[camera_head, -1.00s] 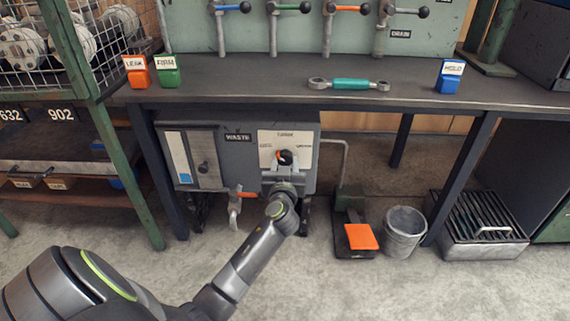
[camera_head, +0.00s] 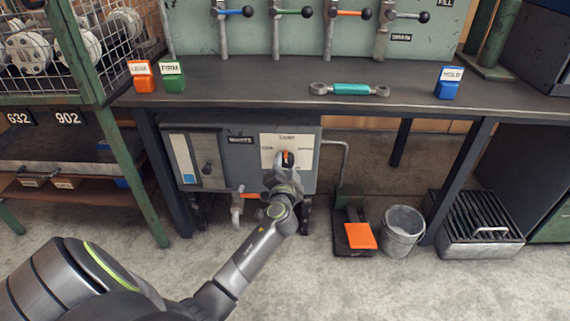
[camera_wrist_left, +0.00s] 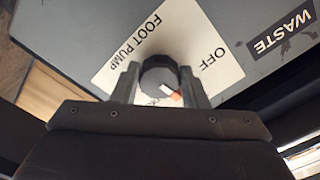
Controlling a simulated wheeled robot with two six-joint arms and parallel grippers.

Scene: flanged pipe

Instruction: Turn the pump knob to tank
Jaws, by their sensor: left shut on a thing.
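The pump knob (camera_head: 287,156), dark with an orange mark, sits on a white label plate (camera_head: 299,141) on the grey box under the bench. In the head view its orange mark stands about upright, toward the top label. My left gripper (camera_head: 280,172) reaches it from below, and its fingers are closed on it. In the left wrist view the gripper (camera_wrist_left: 160,88) has one finger on each side of the round knob (camera_wrist_left: 158,78). The plate there reads FOOT PUMP and OFF; the rest of it is hidden by the gripper. My right gripper is not in view.
The box carries a WASTE label (camera_head: 240,140). An orange-handled valve (camera_head: 240,198) hangs below it, left of my arm. An orange foot pedal (camera_head: 360,236) and a metal bucket (camera_head: 403,230) stand right. The bench edge lies above.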

